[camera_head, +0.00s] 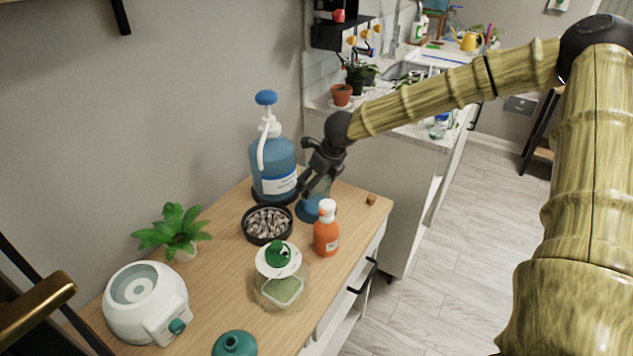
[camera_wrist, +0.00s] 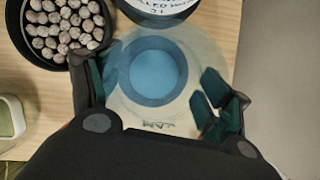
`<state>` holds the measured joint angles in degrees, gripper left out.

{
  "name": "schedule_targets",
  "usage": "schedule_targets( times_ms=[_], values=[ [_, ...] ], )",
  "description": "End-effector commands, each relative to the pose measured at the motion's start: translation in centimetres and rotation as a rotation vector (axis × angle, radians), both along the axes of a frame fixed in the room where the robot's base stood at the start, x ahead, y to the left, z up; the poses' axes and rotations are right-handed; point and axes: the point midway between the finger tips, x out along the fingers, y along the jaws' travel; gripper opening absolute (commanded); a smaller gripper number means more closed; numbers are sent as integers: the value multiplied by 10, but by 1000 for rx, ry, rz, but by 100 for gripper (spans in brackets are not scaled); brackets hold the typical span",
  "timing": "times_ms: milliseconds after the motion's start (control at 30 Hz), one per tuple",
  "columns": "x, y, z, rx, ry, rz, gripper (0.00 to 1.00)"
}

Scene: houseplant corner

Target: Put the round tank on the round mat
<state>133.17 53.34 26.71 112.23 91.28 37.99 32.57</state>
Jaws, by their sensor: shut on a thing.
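The round tank (camera_wrist: 150,72) is a see-through vessel with a blue lower part. In the wrist view it lies between the two fingers of my gripper (camera_wrist: 157,95), and small print shows near its lower edge. In the head view my gripper (camera_head: 317,180) points down and is shut on the tank (camera_head: 309,212), hiding much of it. The tank is low over the wooden counter; I cannot tell whether it touches it. I cannot make out a round mat for certain; a dark round edge (camera_wrist: 157,17) shows at the foot of the blue pump bottle (camera_head: 272,165).
A dark bowl of pebbles (camera_head: 267,238) and an orange bottle (camera_head: 326,233) stand close by. A small cork (camera_head: 371,199) lies at right.

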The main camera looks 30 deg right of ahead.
Motion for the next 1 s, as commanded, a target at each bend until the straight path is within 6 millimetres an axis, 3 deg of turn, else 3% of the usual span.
schedule_targets(
  times_ms=[100, 133, 233, 667, 1000],
  values=[
    [0, 0, -3, 0, 0, 0, 36],
    [0, 0, -3, 0, 0, 0, 84],
    [0, 0, -2, 0, 0, 0, 100],
    [0, 0, 0, 0, 0, 0, 100],
    [-12, -4, 34, 1, -3, -1, 100]
  ],
)
